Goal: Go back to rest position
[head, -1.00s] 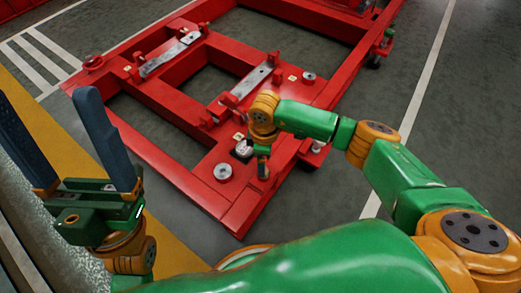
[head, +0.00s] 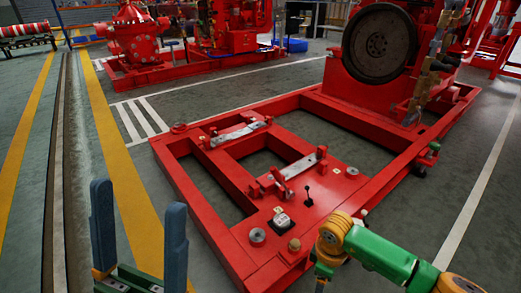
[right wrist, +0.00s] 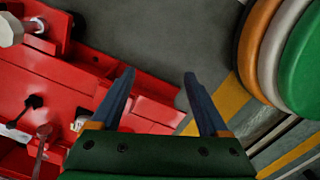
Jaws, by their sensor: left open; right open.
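My left gripper (head: 138,240) stands upright at the lower left of the head view, with its two blue fingers wide apart and nothing between them. My right arm comes in at the lower right of the head view, its hand mostly cut off by the bottom edge. In the right wrist view my right gripper (right wrist: 160,85) is open and empty. Its fingers point over the corner of the red base frame (head: 205,205) and the grey floor. The red frame (right wrist: 90,75) fills the left of that view.
A red engine with a dark flywheel (head: 379,42) stands on the frame's far end. Grey brackets (head: 300,166) and small round parts (head: 258,236) sit on the frame. Another red pumpset (head: 140,40) stands behind. Floor with yellow and white lines lies clear at left.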

